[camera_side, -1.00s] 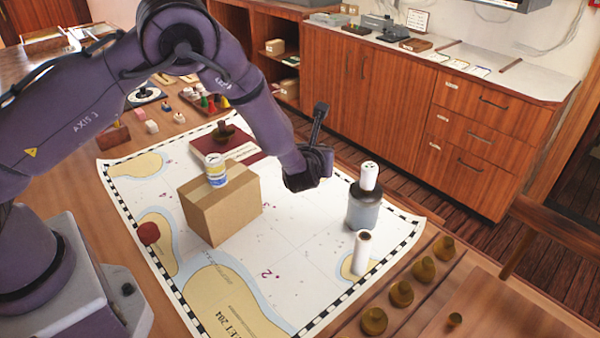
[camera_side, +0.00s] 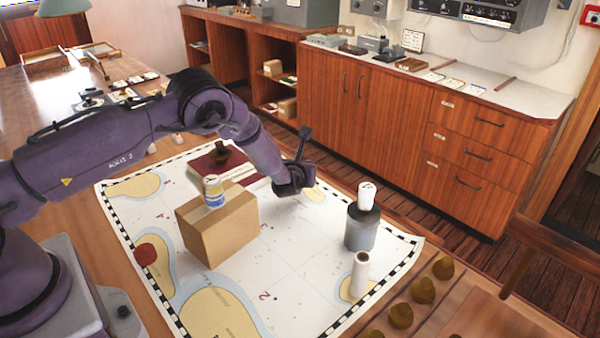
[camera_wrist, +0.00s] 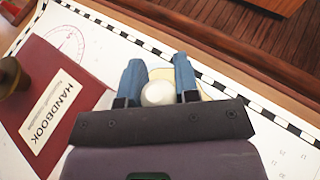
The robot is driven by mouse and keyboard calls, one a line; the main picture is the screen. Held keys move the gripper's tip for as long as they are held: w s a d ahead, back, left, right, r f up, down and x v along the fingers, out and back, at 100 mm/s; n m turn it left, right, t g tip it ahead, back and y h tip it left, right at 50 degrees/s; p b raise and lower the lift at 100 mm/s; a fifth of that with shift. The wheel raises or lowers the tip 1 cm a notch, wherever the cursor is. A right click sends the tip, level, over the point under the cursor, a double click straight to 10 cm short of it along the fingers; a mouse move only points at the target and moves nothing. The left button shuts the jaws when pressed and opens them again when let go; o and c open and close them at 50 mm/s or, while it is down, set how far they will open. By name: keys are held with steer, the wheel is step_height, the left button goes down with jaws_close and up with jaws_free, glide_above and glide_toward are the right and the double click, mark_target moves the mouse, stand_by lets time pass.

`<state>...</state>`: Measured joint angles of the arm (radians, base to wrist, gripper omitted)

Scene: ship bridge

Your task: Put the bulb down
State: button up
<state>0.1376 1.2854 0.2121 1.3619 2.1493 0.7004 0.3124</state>
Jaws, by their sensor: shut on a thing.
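The bulb (camera_wrist: 158,94) shows in the wrist view as a white, rounded thing between the two blue fingers of my gripper (camera_wrist: 159,78). My gripper is shut on it. In the side view my gripper (camera_side: 291,182) is over the far part of the chart, right of the cardboard box; the bulb is hidden there behind my wrist. I cannot tell whether the bulb touches the chart (camera_side: 289,252).
A cardboard box (camera_side: 218,229) carries a labelled can (camera_side: 213,192). A dark red handbook (camera_wrist: 60,88) lies left of my gripper. A grey jar (camera_side: 360,229) with a white cylinder (camera_side: 366,196) on top and another white roll (camera_side: 360,273) stand at right. The chart's middle is clear.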

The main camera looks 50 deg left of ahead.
steer(key=shift+f, duration=0.7)
steer(key=shift+f, duration=0.2)
steer(key=o, duration=0.9)
steer(key=shift+r, duration=0.15)
